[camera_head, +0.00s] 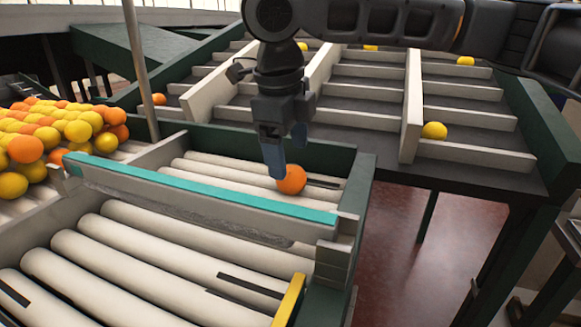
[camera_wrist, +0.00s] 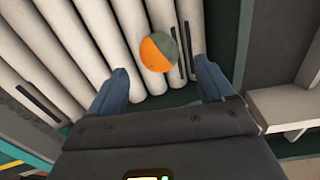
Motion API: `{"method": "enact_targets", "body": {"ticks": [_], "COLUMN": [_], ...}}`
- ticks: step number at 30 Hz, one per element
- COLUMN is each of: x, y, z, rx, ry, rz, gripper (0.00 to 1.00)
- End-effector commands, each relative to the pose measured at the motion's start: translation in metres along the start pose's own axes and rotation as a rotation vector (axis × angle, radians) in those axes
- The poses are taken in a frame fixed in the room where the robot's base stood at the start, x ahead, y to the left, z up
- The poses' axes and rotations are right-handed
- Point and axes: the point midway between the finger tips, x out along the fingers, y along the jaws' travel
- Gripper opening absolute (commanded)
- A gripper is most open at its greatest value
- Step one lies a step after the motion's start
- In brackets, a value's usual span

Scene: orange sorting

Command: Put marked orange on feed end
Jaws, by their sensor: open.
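One orange (camera_head: 291,180) rests on the white rollers of the narrow roller lane (camera_head: 215,170), near the lane's right end. In the wrist view this orange (camera_wrist: 158,52) shows an orange half and a grey-green half. My gripper (camera_head: 285,155) is just above and beside the orange, pointing down. In the wrist view the two blue fingers (camera_wrist: 160,85) are spread apart, with the orange ahead of the gap between them and nothing held. Which part of the lanes is the feed end is not labelled in view.
A teal-topped divider (camera_head: 200,191) separates this lane from a wider roller bed (camera_head: 150,262) in front, which has a yellow strip (camera_head: 289,300) at its right end. A pile of oranges (camera_head: 60,135) lies at left. Slatted sloping lanes (camera_head: 360,95) with a few fruits stand behind.

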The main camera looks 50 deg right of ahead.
Motion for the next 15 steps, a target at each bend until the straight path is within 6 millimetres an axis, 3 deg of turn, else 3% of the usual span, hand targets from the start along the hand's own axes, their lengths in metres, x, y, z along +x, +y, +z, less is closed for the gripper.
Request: {"method": "enact_targets", "body": {"ticks": [6, 15], "x": [-0.043, -0.069], "y": [0.0, 0.0], "z": [0.001, 0.0], "rx": [0.001, 0.001], "ry": [-0.002, 0.0], "rz": [0.0, 0.001], "gripper": [0.82, 0.82]}}
